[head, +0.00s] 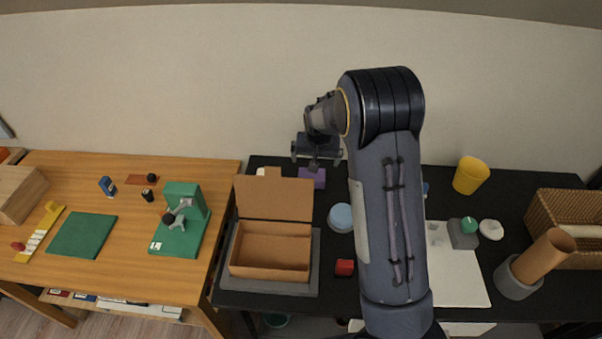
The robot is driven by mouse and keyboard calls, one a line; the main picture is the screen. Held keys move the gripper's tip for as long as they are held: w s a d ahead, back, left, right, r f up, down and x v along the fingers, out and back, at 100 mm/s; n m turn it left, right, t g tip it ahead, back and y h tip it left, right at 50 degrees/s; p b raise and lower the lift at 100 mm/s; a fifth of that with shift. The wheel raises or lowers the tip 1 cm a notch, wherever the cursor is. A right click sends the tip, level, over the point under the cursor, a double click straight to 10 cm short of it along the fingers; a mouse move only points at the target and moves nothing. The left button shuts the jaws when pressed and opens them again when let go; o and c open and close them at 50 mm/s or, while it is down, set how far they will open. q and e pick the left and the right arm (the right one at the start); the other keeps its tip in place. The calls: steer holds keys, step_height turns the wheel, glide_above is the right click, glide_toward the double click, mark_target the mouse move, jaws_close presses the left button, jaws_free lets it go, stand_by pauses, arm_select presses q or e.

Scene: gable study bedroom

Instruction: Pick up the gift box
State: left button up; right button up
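A small purple box (313,179) lies near the back of the black table, left of the middle; it appears to be the gift box, though no ribbon shows clearly. My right gripper (315,163) hangs at the far end of my raised arm, just behind and over the purple box in the picture. Its fingers are small and dark, and I cannot tell whether they are open or touch the box. Part of the purple box is hidden behind the gripper. My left gripper is not in view.
An open cardboard box (270,247) stands on a grey tray (313,275). A yellow cup (470,175) and a wicker basket (540,212) stand right. My arm hides the table's middle.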

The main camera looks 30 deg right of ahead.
steer(key=b, duration=0.3)
glide_toward(312, 174)
steer(key=shift+w+a+f+h, duration=0.15)
steer(key=shift+w+f+h, duration=0.15)
steer(key=shift+w+f, duration=0.4)
steer(key=shift+s+f+b, duration=0.3)
steer(key=shift+f+b, duration=0.05)
steer(key=shift+f, duration=0.1)
steer(key=p+x, duration=0.1)
steer(key=x, duration=0.7)
steer(key=shift+r+p, duration=0.1)
steer(key=shift+p, duration=0.3)
steer(key=shift+c, duration=0.4)
steer(key=c, duration=0.9)
